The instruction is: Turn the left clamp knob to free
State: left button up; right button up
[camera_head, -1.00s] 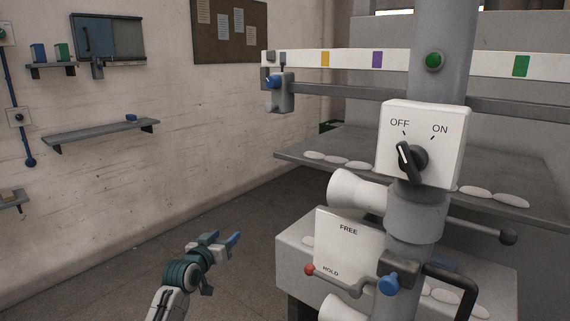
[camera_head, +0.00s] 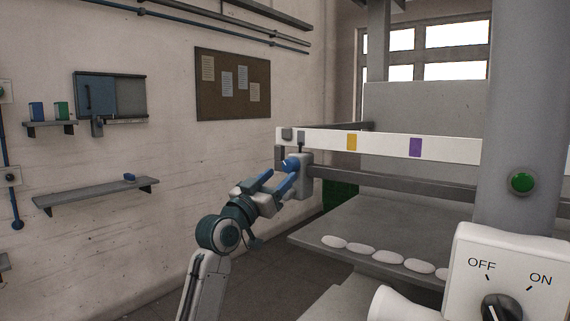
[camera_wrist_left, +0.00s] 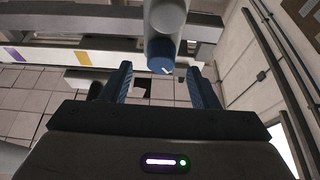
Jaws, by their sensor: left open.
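The left clamp knob (camera_head: 291,163) is blue and sits on a grey clamp block (camera_head: 300,180) at the left end of the white rail. My left gripper (camera_head: 275,182) is open and points at the knob from the lower left, with its blue fingertips close to it. In the left wrist view the blue knob (camera_wrist_left: 161,57) lies between the lines of the two open fingers (camera_wrist_left: 160,76), near their tips. A short white mark shows on the knob's face. I cannot tell whether the fingers touch it. My right gripper is out of view.
The white rail (camera_head: 385,144) with yellow and purple tabs runs right to a grey column (camera_head: 520,120) with a green button (camera_head: 522,181). An OFF/ON switch box (camera_head: 515,262) is at lower right. A grey shelf (camera_head: 350,222) with white pads lies below the rail.

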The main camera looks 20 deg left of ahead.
aim_at(287, 169)
pick_arm(q)
jog(key=x, duration=0.2)
jog(key=shift+w+r+p, duration=0.15)
jog(key=shift+w+p, duration=0.15)
jog(key=shift+p, duration=0.1)
jog(key=shift+w+r, duration=0.1)
jog(key=shift+w, duration=0.1)
jog(key=shift+d, duration=0.2)
jog(key=shift+w, duration=0.1)
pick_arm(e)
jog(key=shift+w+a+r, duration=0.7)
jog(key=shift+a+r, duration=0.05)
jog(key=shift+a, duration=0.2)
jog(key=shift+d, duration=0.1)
pick_arm(q)
jog(key=c, duration=1)
jog(key=shift+o, duration=0.2)
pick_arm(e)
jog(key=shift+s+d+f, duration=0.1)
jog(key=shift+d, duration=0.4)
